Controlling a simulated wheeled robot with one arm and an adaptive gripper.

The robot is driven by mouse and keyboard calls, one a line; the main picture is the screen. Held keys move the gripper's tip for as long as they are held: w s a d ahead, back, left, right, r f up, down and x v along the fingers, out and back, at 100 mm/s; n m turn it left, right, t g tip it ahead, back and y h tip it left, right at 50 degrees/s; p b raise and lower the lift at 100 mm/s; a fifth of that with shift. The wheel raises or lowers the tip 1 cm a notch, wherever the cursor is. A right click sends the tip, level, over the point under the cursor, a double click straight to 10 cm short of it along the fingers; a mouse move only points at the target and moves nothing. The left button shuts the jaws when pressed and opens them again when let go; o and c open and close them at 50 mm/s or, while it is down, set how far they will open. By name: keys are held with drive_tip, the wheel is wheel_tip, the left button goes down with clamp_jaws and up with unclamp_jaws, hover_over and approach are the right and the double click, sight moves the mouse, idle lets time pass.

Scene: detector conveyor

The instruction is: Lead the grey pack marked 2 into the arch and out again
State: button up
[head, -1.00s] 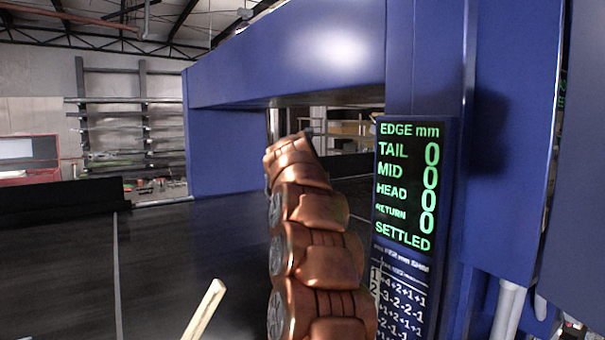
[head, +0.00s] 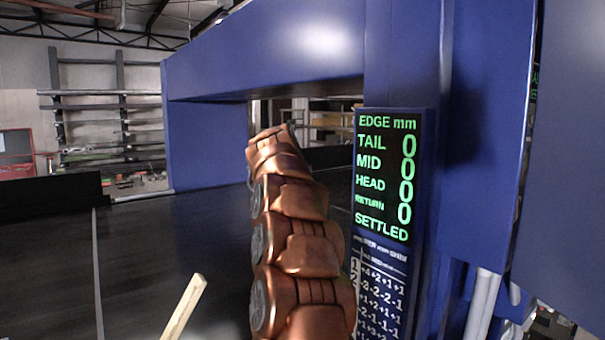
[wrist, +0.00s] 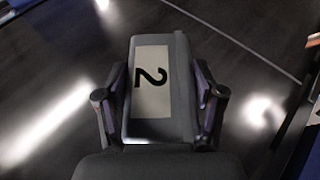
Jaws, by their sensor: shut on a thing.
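The grey pack marked 2 (wrist: 180,60) shows in the wrist view, with a black 2 on a white label. My gripper (wrist: 163,95) is shut on it, one finger on each side, over the dark belt. The blue arch (head: 210,140) stands ahead in the head view, its opening beyond my copper-coloured arm. My arm hides the pack and the gripper in the head view. The panel (head: 384,175) on the arch's right post reads EDGE mm, with TAIL, MID, HEAD and RETURN at 0, and SETTLED below.
The dark belt (head: 150,250) runs under the arch, with a pale line across it. A pale stick (head: 184,307) shows at the bottom. A table of plus and minus numbers (head: 378,290) is below the panel. A black rail (head: 50,205) stands at the left.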

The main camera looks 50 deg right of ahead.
drive_tip(key=w+a+b, duration=0.2)
drive_tip(key=w+a, duration=0.1)
drive_tip(key=a, duration=0.8)
drive_tip(key=w+a+b, duration=0.3)
drive_tip(key=a, duration=0.8)
drive_tip(key=w+a+b, duration=0.3)
drive_tip(key=a, duration=0.9)
drive_tip(key=shift+w, duration=0.2)
drive_tip(key=shift+s+d, duration=0.1)
drive_tip(key=shift+d, duration=0.05)
